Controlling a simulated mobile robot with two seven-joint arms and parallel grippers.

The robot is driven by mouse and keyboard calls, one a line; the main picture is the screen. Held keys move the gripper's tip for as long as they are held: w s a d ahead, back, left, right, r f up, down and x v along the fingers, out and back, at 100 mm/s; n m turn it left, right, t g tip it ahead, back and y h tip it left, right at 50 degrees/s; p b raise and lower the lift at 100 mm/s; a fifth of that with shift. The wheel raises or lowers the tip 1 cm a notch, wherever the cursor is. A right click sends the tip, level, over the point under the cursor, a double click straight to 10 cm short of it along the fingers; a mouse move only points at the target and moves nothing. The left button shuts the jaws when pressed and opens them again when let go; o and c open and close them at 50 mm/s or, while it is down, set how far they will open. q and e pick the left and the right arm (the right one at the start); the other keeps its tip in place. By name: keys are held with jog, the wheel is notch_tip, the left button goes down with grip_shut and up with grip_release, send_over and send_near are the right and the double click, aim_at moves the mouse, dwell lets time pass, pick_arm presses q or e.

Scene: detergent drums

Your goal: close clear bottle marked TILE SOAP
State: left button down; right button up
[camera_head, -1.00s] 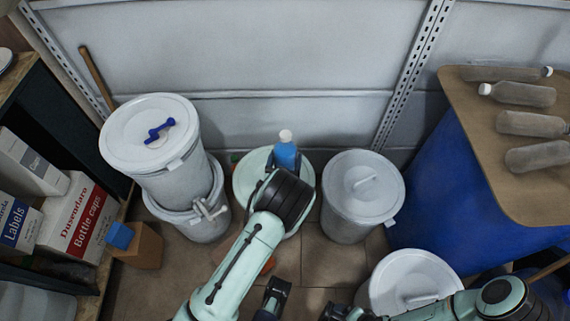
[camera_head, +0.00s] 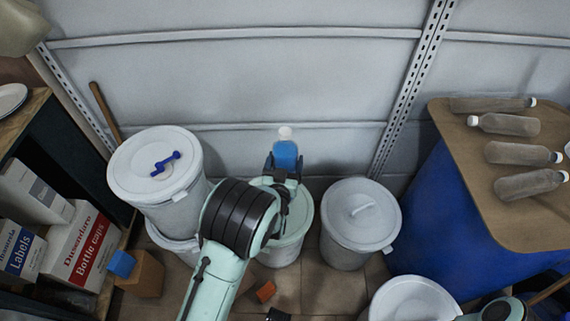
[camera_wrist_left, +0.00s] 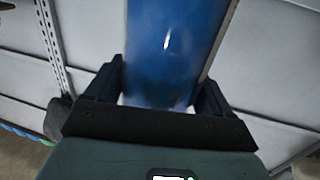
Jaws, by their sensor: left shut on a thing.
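A clear bottle with blue content (camera_head: 285,154) and a white cap-like top (camera_head: 285,133) stands upright in my left gripper (camera_head: 284,168). The fingers are shut on its lower part, one on each side. The bottle is above or over the pale green drum (camera_head: 297,225); the exact height is hard to tell. In the left wrist view the blue bottle (camera_wrist_left: 172,50) fills the space between the fingers, its top out of frame. No marking on it is readable. A dark tip, probably of my right gripper (camera_head: 278,315), shows at the bottom edge; the rest is out of view.
A white-lidded drum with a blue handle (camera_head: 155,168) stands left, and a grey-white drum (camera_head: 359,225) right. Several capped bottles (camera_head: 510,125) lie on a brown board (camera_head: 532,215) over a blue drum. Boxes (camera_head: 80,245) stand at left.

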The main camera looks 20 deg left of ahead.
pick_arm(q)
jog(key=shift+d+r, duration=0.1)
jog(key=shift+r, duration=0.05)
jog(key=s+d+m+h, duration=0.3)
jog(key=s+d+h, duration=0.1)
jog(key=s+d, duration=0.15)
notch_tip(320, 180, up, 8)
jog(key=w+p, duration=0.1)
jog(key=p, duration=1.1)
jog(key=shift+w+t, duration=0.35)
jog(key=shift+t, duration=0.05)
jog(key=shift+d, duration=0.1)
jog(key=w+d+f+m+g+h, duration=0.1)
jog(key=d+f+m+g+h, duration=0.1)
jog(key=d+m+h, duration=0.2)
jog(key=w+d+f+m+g+h, duration=0.1)
jog(key=d+f+m+g+h, duration=0.1)
jog(key=d+h, duration=0.5)
jog(key=shift+d+m+h, duration=0.3)
jog(key=shift+d+m, duration=0.6)
jog(key=shift+d, duration=0.3)
